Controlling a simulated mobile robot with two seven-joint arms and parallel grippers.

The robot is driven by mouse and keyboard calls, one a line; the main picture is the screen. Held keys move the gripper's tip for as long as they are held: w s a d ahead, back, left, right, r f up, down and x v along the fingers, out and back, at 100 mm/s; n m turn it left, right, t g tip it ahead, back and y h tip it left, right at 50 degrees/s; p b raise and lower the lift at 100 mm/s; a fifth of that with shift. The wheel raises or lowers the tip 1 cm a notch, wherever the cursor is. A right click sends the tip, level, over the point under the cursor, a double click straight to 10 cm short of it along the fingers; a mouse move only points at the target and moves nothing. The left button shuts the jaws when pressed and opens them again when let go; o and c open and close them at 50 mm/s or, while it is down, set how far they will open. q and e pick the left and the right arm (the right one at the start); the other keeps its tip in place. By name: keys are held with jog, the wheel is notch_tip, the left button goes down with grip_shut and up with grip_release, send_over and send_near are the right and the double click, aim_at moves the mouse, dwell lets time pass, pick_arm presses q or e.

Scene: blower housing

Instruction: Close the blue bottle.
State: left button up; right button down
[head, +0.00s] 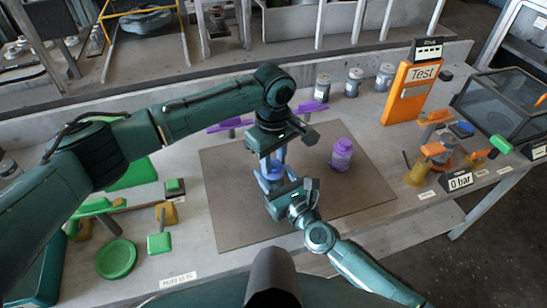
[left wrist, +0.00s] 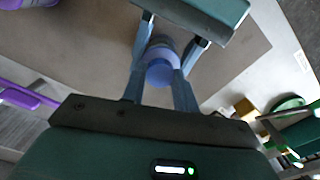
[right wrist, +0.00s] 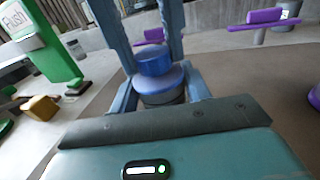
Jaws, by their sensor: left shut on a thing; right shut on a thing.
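The blue bottle (head: 272,177) stands upright on the brown mat, partly hidden by my grippers. Its blue cap (left wrist: 160,73) sits at the top of it. In the right wrist view the darker blue cap (right wrist: 153,61) is above the lighter blue bottle shoulder (right wrist: 160,82). My left gripper (head: 271,166) comes from above, its fingers shut on the cap. My right gripper (head: 275,186) comes from the front and is shut around the bottle's body. The cap looks in line with the bottle; whether it is fully seated I cannot tell.
A purple bottle (head: 342,154) stands on the mat (head: 228,215) to the right. Purple clamps are behind, with several grey jars at the back edge. Green parts lie at left; an orange test stand (head: 408,92) and orange fittings are at right. The front mat is clear.

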pick_arm(q)
jog(key=m, duration=1.1)
jog(key=shift+m, duration=0.3)
jog(key=m, duration=0.6)
jog(key=shift+f, duration=0.1)
jog(key=m, duration=0.6)
jog(key=shift+m, duration=0.3)
jog(key=m, duration=1)
jog(key=shift+m, duration=0.4)
jog(key=m, duration=1.2)
jog(key=o, duration=1.1)
jog(key=shift+c, duration=0.2)
